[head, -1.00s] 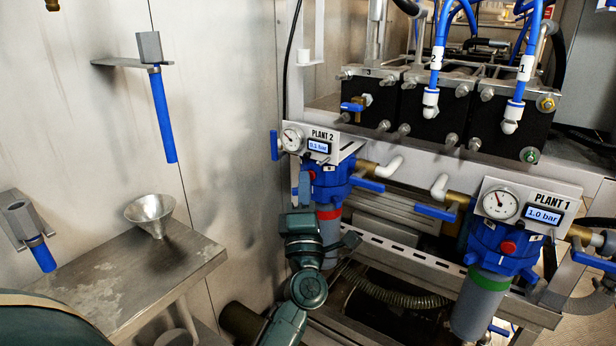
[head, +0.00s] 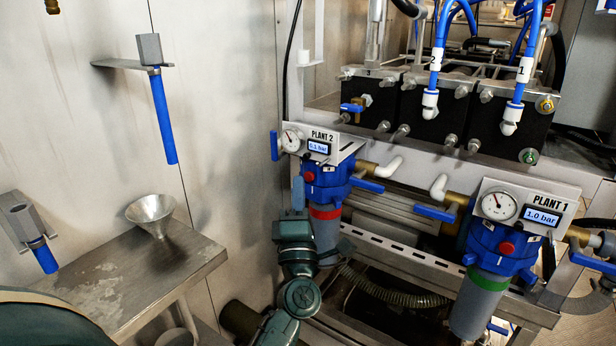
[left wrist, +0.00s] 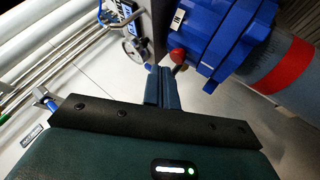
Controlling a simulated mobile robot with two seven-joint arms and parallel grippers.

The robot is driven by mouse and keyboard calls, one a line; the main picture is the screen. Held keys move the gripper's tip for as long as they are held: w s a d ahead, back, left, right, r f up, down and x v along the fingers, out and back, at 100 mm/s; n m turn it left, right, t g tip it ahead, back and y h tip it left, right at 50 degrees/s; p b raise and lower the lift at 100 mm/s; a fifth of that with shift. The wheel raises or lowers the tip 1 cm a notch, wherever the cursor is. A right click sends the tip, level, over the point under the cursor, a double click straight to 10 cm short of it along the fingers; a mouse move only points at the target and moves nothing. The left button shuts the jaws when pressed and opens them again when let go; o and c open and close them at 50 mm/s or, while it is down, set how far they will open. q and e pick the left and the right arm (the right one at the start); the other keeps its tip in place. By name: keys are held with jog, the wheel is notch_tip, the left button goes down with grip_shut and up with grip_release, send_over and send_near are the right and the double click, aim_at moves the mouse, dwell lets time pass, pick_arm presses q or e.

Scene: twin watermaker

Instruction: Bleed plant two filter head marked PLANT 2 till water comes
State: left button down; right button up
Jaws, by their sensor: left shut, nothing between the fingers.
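The PLANT 2 filter head (head: 326,184) is blue, with a red button (head: 309,177) on its front and a grey bowl with a red band below. Its panel (head: 322,138) carries a round gauge and a small display that seems to read 0.1 bar. My left gripper (head: 298,190) is shut and empty, just left of and slightly below the red button, apart from it in the head view. In the left wrist view the closed fingers (left wrist: 162,84) point up near the red button (left wrist: 177,56). No water is visible at the button. My right gripper is not in view.
The PLANT 1 filter head (head: 502,248), reading 1.0 bar, stands to the right. A blue-handled valve (head: 366,185) juts out beside PLANT 2. A metal shelf with a funnel (head: 152,214) is on the left. The wall between shelf and filter is clear.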

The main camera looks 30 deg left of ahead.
pick_arm(q)
jog(key=shift+s+a+p, duration=0.2)
jog(key=shift+s+p, duration=0.3)
jog(key=shift+s, duration=1.9)
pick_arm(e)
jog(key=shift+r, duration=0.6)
